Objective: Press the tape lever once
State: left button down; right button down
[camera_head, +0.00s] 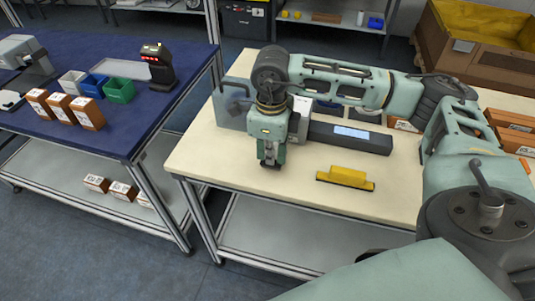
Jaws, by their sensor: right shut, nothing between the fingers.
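A grey-blue machine (229,107) stands at the far left corner of the cream table, with a dark curved handle-like part (237,88) on it. A long dark unit with a light blue screen (352,132) extends to its right. I cannot tell for sure which part is the tape lever; my right arm hides some of the machine. My right gripper (270,163) points down in front of the machine, over the table's left part. Its fingers are together with nothing between them. My left gripper is out of view.
A yellow tool (346,178) lies on the cream table (300,197), right of my right gripper. Brown boxes (510,120) are at the right. A blue table (110,125) at the left holds a scanner (157,66), small bins and boxes. The cream table's front is mostly clear.

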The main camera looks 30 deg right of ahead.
jog(key=shift+r, duration=0.1)
notch_tip(320, 180, up, 13)
jog(key=p, duration=0.7)
jog(key=shift+p, duration=0.3)
jog(key=shift+a, duration=0.15)
